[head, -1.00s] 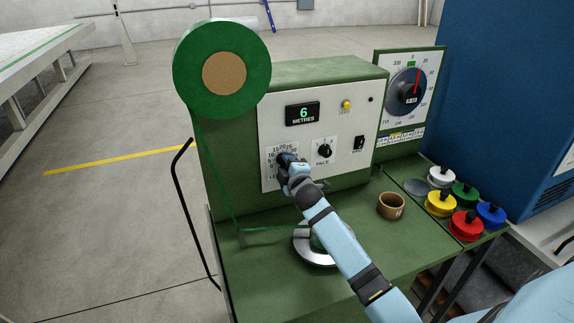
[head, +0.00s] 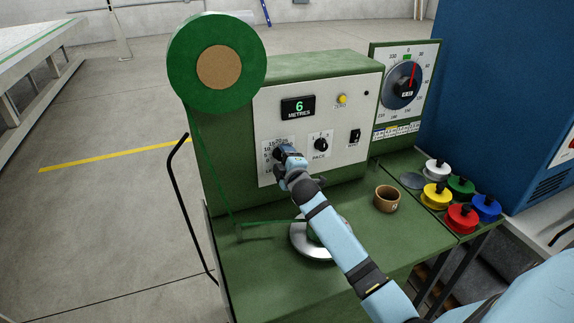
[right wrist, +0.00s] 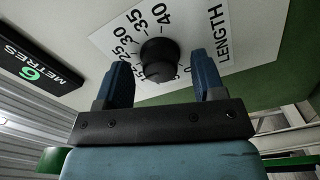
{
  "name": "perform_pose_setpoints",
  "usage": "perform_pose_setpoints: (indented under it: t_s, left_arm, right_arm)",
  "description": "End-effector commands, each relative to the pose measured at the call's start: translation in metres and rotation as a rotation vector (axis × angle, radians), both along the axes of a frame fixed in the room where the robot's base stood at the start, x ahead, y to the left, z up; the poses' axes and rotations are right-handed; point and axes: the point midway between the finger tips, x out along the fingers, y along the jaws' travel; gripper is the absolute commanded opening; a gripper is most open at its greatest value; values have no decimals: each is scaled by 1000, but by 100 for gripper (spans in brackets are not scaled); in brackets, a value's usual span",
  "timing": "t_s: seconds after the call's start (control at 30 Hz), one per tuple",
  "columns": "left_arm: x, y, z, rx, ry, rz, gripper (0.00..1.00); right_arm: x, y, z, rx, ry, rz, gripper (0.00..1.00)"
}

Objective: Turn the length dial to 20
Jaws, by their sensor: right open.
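The length dial is a black round knob (right wrist: 158,52) on a white plate (right wrist: 112,42) with numbers and the word LENGTH. In the right wrist view, 25, 30, 35 and 40 are readable; other numbers are partly hidden. I cannot tell where the knob points. My right gripper (right wrist: 161,72) is open, one finger on each side of the knob, with gaps showing. In the head view, the right gripper (head: 281,153) covers most of the dial. The display (head: 298,110) reads 6 METRES. My left gripper is not in view.
The pace knob (head: 320,144) and a dark switch (head: 354,136) sit right of the dial. A green tape roll (head: 190,65) hangs at the panel's left. A brown cup (head: 387,199) and a metal disc (head: 299,240) stand on the green bench below.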

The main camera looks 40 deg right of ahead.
Motion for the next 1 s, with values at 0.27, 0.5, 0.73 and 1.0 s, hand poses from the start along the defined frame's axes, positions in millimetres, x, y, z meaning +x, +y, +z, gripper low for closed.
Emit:
perform_pose_setpoints:
  t_s: [0.27, 0.5, 0.73, 1.0]
  left_arm:
    - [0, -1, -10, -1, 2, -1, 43]
    - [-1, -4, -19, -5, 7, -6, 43]
    - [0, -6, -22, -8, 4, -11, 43]
    - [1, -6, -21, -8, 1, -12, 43]
  right_arm:
    - [-44, 11, -4, -1, 1, 1, 63]
    - [-97, 23, -3, -1, 2, 1, 63]
    - [-127, 30, -2, 0, 2, 1, 63]
    - [-133, 32, 0, 0, 1, 0, 63]
